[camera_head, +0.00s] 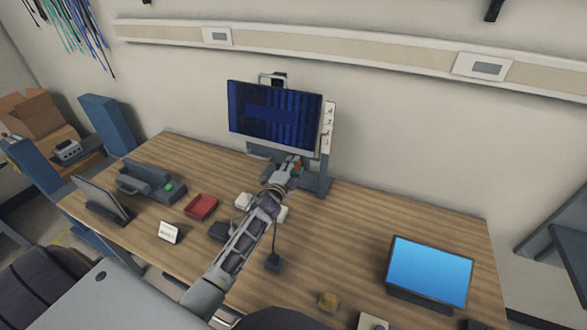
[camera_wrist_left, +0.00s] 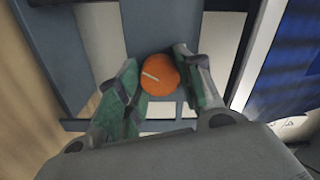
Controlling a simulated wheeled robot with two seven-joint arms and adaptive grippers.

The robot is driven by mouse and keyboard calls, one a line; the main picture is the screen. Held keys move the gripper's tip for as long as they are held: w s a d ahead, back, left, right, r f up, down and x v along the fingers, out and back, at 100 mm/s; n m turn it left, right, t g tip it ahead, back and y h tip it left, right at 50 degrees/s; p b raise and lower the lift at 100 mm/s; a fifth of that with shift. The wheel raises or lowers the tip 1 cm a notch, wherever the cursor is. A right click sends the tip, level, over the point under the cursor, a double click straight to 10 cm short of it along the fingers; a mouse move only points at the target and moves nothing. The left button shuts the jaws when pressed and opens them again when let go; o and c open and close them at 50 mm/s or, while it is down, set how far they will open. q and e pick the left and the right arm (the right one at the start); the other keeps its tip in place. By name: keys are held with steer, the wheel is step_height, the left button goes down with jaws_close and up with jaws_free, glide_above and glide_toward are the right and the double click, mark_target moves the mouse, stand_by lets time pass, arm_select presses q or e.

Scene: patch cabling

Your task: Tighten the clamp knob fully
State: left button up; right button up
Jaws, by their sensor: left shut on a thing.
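The clamp knob (camera_wrist_left: 160,76) is round and orange with a pale line across its face. It sits in front of a grey upright part in the left wrist view. My left gripper (camera_wrist_left: 158,70) has one green-padded finger on each side of the knob and is shut on it. In the head view my left gripper (camera_head: 293,165) reaches the stand below the right part of the monitor (camera_head: 274,115), and the knob is mostly hidden there. My right gripper is not in view.
A pale labelled strip (camera_head: 327,128) stands beside the monitor. A red tray (camera_head: 201,206), a grey device (camera_head: 150,184) and a white card (camera_head: 169,232) lie left of my arm. A blue-screened tablet (camera_head: 431,270) stands at right. The desk (camera_head: 365,215) between is mostly clear.

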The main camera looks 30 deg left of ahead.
arm_select(q)
steer(key=shift+d+f+m+b, duration=0.1)
steer(key=shift+m+b, duration=0.4)
steer(key=shift+m, duration=2.95)
steer(key=shift+f+m+b, duration=0.1)
steer(key=shift+m+b, duration=0.35)
steer(key=shift+m, duration=3)
steer(key=o, duration=1)
steer(key=shift+r, duration=0.1)
steer(key=shift+o, duration=0.2)
steer(key=shift+s, duration=0.25)
steer(key=s, duration=1.1)
steer(key=shift+s+d, duration=0.25)
steer(key=shift+d, duration=0.05)
